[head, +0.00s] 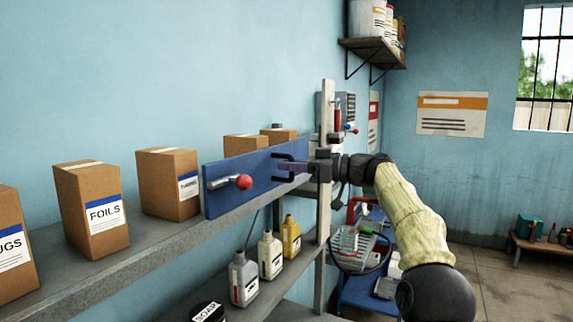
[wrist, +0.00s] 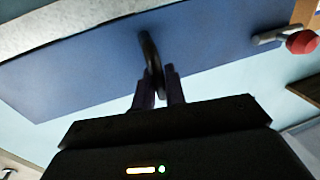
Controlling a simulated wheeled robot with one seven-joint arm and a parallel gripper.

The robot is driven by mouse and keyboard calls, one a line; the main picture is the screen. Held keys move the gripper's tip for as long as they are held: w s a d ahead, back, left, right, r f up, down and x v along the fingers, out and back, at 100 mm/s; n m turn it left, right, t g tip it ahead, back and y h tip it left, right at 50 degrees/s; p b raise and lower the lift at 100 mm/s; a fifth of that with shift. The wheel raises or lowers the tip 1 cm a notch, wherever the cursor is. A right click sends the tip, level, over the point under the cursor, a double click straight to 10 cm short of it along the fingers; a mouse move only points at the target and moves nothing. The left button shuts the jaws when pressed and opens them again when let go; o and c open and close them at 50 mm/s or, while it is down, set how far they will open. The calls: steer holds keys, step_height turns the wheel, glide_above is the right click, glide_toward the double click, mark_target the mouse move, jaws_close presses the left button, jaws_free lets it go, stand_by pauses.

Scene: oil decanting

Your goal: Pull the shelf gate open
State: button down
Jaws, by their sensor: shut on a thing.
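The shelf gate (head: 222,198) is a blue panel standing along the front of the upper shelf, beside the upright post. In the head view it partly hides the boxes behind it. A black bar handle (head: 283,158) is on its right part, and a latch with a red knob (head: 244,182) is on its left part. My gripper (head: 296,166) reaches in from the right and is shut on the handle. The wrist view shows the dark fingers (wrist: 158,74) closed around the black handle (wrist: 149,45), with the blue gate (wrist: 85,75) behind and the red knob (wrist: 302,42) at right.
Cardboard boxes (head: 92,208) stand on the upper shelf (head: 95,280). Several bottles (head: 270,255) stand on the lower shelf. The grey post (head: 326,215) is close to my gripper. A blue cart (head: 365,290) with gear is behind my arm. Floor at right is open.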

steer(key=c, duration=1.5)
jaws_free()
steer(key=shift+s, duration=0.15)
steer(key=shift+c, duration=0.2)
steer(key=b+v, duration=0.3)
steer(key=v, duration=1.4)
steer(key=shift+d, duration=0.2)
steer(key=shift+a, duration=0.1)
